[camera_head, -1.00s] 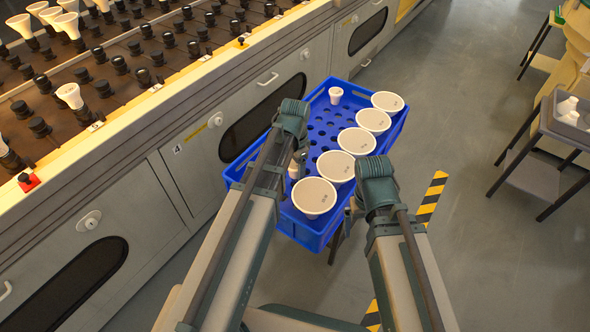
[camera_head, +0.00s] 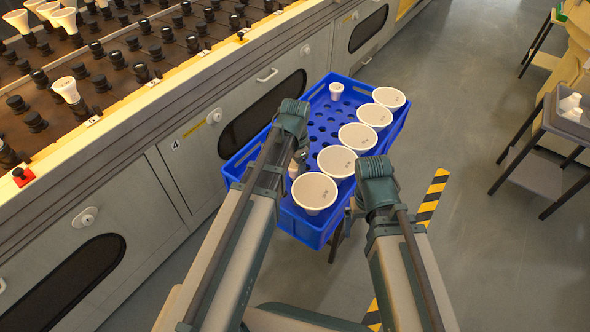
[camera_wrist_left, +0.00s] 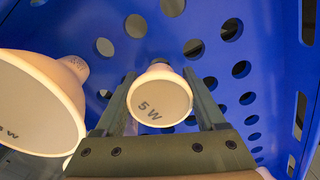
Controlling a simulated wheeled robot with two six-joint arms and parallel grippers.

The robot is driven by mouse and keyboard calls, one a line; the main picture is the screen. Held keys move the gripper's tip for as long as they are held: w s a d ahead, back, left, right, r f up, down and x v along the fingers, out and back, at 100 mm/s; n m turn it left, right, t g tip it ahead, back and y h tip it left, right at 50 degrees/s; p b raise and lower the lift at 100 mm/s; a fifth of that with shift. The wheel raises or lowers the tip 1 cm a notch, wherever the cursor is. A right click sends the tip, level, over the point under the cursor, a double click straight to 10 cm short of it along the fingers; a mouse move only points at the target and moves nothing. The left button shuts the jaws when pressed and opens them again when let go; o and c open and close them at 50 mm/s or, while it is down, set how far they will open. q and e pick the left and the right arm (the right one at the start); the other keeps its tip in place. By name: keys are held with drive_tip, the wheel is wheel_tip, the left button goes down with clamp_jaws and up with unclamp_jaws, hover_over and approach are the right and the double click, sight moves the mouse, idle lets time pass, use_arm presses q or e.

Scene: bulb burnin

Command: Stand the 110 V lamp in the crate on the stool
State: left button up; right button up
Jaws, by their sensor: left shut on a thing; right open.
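The blue crate (camera_head: 230,166) has a floor full of round holes. Several large white lamps stand along its right side, the nearest one (camera_head: 314,190) close to the front corner; their print is too small to read. A small white lamp (camera_head: 336,90) stands at the far end. My left gripper (camera_wrist_left: 160,80) is shut on a small lamp (camera_wrist_left: 158,100) marked "5 W", over the crate floor; I cannot tell whether its base is in a hole. My right gripper (camera_head: 353,207) is open beside the crate's right wall, largely hidden by its wrist. I cannot read 110 V on any lamp.
A long grey cabinet (camera_head: 190,165) with a socket rack (camera_head: 120,75) on top runs along the left; a few lamps stand in it. A grey tray (camera_head: 567,122) on a stand is at the right. Open floor lies between, with striped tape (camera_head: 431,200).

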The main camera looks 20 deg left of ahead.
use_arm(q)
drive_tip(key=shift+f+b, duration=0.95)
drive_tip(key=shift+f, duration=0.1)
drive_tip(key=o, duration=1.3)
drive_tip(key=shift+o, duration=0.2)
drive_tip(key=shift+r, duration=0.1)
wheel_tip(320, 180, up, 14)
drive_tip(key=p, duration=1.4)
drive_tip(key=shift+f, duration=0.25)
wheel_tip(320, 180, down, 13)
drive_tip(key=b, duration=1.3)
drive_tip(key=shift+f, duration=0.1)
